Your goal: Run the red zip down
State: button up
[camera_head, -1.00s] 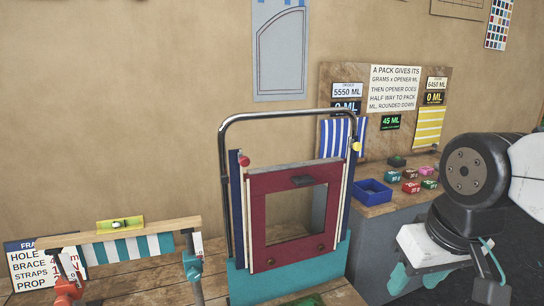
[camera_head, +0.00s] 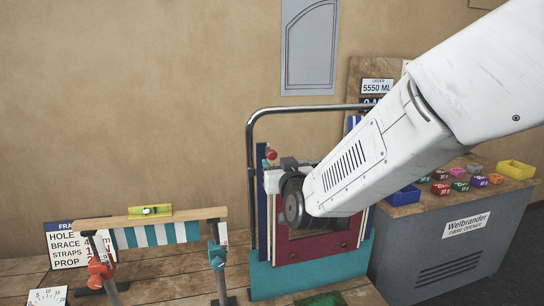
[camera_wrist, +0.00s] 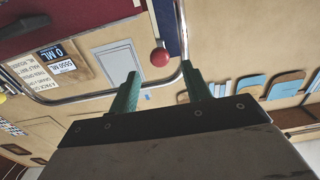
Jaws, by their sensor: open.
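The red zip's round knob (camera_head: 271,155) is at the upper left of the upright panel, beside the dark red framed board (camera_head: 340,236) on a blue strip. The red knob also shows in the wrist view (camera_wrist: 159,57), at the edge of the blue strip. My gripper (camera_wrist: 161,78) is open, with its two teal fingers apart; in that picture the knob appears in the gap between them, and I cannot tell how far beyond the tips it is.
A grey metal hoop (camera_head: 249,150) surrounds the panel, close to my gripper. A clamped wooden bar with a yellow level (camera_head: 150,211) stands to the left. A grey cabinet (camera_head: 430,250) with small coloured boxes and a yellow tray (camera_head: 516,169) is on the right.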

aim_at(273, 156)
jog(key=x, duration=0.7)
